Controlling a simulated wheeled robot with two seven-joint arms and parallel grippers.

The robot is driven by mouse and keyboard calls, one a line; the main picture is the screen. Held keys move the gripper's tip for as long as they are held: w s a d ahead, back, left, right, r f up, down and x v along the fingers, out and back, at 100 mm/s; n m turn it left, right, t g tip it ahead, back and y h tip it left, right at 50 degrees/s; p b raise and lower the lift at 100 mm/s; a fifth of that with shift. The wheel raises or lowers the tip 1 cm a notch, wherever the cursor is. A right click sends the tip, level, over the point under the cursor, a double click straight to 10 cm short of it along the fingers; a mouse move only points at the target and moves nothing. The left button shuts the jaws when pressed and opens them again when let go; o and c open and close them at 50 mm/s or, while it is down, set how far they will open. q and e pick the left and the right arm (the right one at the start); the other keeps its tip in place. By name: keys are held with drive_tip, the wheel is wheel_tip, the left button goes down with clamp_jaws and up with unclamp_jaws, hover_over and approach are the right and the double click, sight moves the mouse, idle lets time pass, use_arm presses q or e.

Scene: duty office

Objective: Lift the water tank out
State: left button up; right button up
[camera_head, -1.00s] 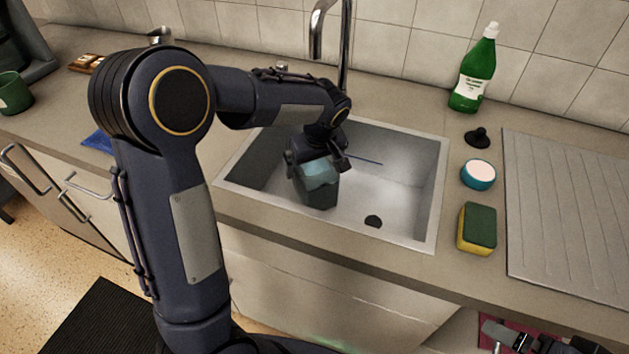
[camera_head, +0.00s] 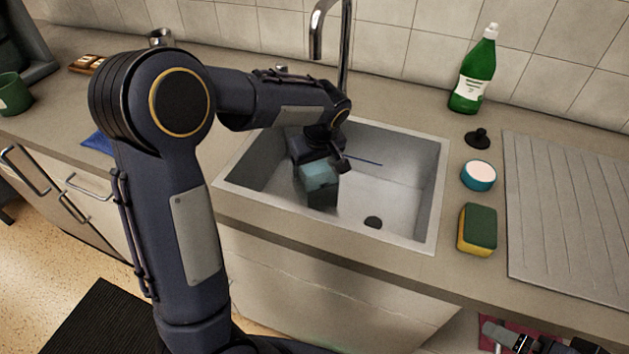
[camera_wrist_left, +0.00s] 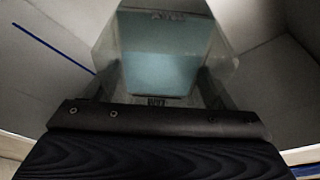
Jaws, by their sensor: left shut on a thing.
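The water tank (camera_head: 320,186) is a translucent teal-grey box inside the sink basin, toward its left side. My left gripper (camera_head: 322,160) is over it from above and shut on it. In the left wrist view the tank (camera_wrist_left: 160,75) fills the space between the fingers, with pale blue-green water visible through its wall. Its lower end is close to the basin floor, and I cannot tell whether it touches. My right gripper (camera_head: 508,338) is only partly in view at the bottom right edge, and its jaws are unclear.
A green bottle (camera_head: 474,75), black plug (camera_head: 477,138), round tub (camera_head: 478,176) and sponge (camera_head: 477,230) stand to the right.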

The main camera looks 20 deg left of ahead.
use_arm(q)
drive_tip(key=shift+c, duration=0.9)
drive_tip(key=shift+r, duration=0.15)
